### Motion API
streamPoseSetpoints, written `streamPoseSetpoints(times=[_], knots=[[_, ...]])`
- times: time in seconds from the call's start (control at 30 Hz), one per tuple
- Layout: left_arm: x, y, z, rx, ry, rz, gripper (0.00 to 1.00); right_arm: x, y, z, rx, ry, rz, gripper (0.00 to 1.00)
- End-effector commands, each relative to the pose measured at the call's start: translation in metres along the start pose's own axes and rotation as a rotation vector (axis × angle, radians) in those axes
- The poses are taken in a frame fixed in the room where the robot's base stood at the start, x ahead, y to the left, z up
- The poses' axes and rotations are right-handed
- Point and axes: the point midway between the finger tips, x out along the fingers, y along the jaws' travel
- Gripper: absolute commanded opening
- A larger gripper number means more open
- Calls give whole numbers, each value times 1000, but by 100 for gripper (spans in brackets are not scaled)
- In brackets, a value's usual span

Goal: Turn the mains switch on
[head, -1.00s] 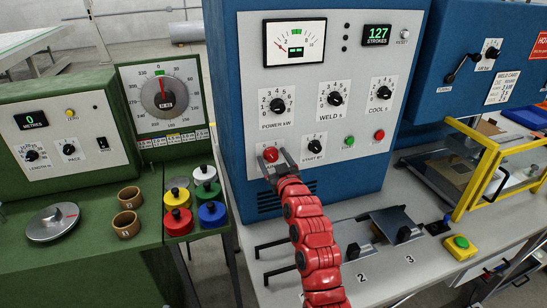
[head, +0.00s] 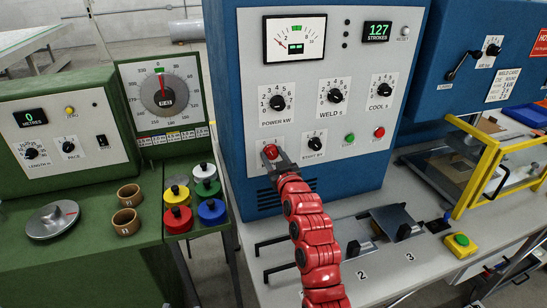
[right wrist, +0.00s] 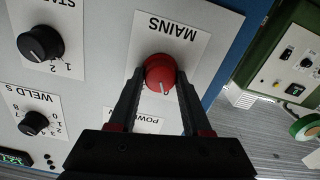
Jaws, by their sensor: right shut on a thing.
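The mains switch (head: 270,152) is a red round knob on a white plate, low on the left of the blue welder's grey panel. It also shows in the right wrist view (right wrist: 160,70), where the panel is upside down and the word MAINS sits above the knob. My left gripper is out of view.
The power knob (head: 277,103) is just above, and the start knob (head: 314,143) is close on the right. A green button (head: 349,138) and a red button (head: 379,132) lie further right. The bench (head: 262,288) below carries dark handles.

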Motion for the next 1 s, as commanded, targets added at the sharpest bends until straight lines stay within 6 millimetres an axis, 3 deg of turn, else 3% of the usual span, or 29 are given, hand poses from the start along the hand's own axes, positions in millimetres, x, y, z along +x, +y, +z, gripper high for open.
streamPoseSetpoints(times=[0.5,1.0], knots=[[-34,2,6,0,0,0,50,0,1,5,399,-1,1,0],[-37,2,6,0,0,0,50,0,2,3,831,-4,1,0]])
